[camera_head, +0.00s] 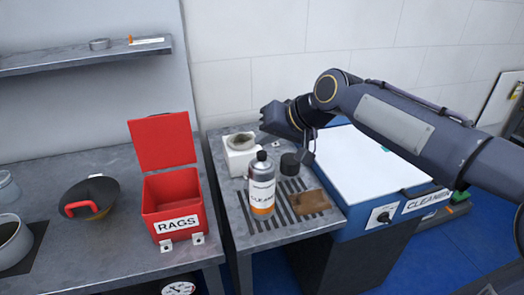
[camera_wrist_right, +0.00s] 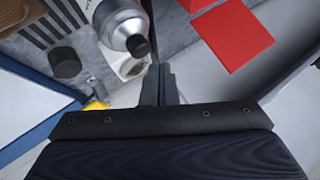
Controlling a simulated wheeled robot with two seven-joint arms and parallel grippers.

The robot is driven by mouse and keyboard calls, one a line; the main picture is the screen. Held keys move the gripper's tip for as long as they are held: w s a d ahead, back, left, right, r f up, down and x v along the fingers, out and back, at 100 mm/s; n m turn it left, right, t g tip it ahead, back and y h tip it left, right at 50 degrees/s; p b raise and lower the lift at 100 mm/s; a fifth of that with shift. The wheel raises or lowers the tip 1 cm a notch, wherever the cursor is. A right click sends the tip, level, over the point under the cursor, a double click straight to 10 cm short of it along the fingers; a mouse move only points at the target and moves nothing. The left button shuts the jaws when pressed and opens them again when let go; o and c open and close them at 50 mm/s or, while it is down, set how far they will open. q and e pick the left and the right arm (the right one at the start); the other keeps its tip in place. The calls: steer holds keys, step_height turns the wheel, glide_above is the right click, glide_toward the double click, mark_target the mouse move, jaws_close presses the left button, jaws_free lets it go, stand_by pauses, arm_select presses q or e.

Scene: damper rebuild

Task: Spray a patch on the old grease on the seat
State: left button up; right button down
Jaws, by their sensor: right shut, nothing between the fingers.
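The seat looks like the round recess, lined with brownish grease, in a white block (camera_head: 240,150) at the back of the slatted bench; part of it shows in the wrist view (camera_wrist_right: 128,68). A grey spray can (camera_head: 262,192) with an orange-and-white label and black top stands upright in front of the block. It also shows in the wrist view (camera_wrist_right: 120,22). My right gripper (camera_head: 266,117) is shut and empty, above and behind the block and can. Its fingers (camera_wrist_right: 160,84) show together in the wrist view. My left gripper is not in view.
A black cylinder (camera_head: 290,164) and a brown cloth-like piece (camera_head: 308,202) are on the bench. A blue machine with a white top (camera_head: 365,160) stands to the right. An open red rags box (camera_head: 174,200) and a dark pan (camera_head: 92,197) are on the left table. A shelf (camera_head: 85,58) hangs behind.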

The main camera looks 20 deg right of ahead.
mark_target(266, 154)
steer(key=shift+f, duration=0.1)
steer(key=shift+f+b, duration=0.35)
steer(key=shift+f+b, duration=0.4)
steer(key=shift+f, duration=0.15)
stand_by(0.8)
steer(key=shift+r, duration=0.1)
steer(key=shift+r+p, duration=0.9)
step_height(266, 154, up, 6)
steer(key=p, duration=0.5)
